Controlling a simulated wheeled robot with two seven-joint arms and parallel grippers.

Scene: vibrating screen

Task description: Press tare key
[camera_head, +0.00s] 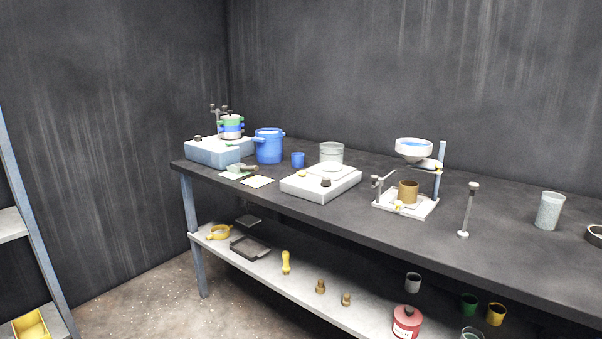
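A pale, flat box that looks like a balance (312,190) sits on the dark bench top, in the middle of the head view. A round pale pan (332,168) lies on top of it. A small yellow spot (301,174) is at its left side and a dark knob-like piece (326,182) is near its front edge. I cannot tell for sure which of these is the tare key, and no lettering is readable. Neither of my grippers shows in the head view.
Left of the balance stand a blue pot (269,147), a small blue cup (298,160) and a blue-grey machine (212,152) carrying stacked sieves (231,128). Right are a funnel stand (438,180) and a glass beaker (549,211). A lower shelf (325,288) holds several items.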

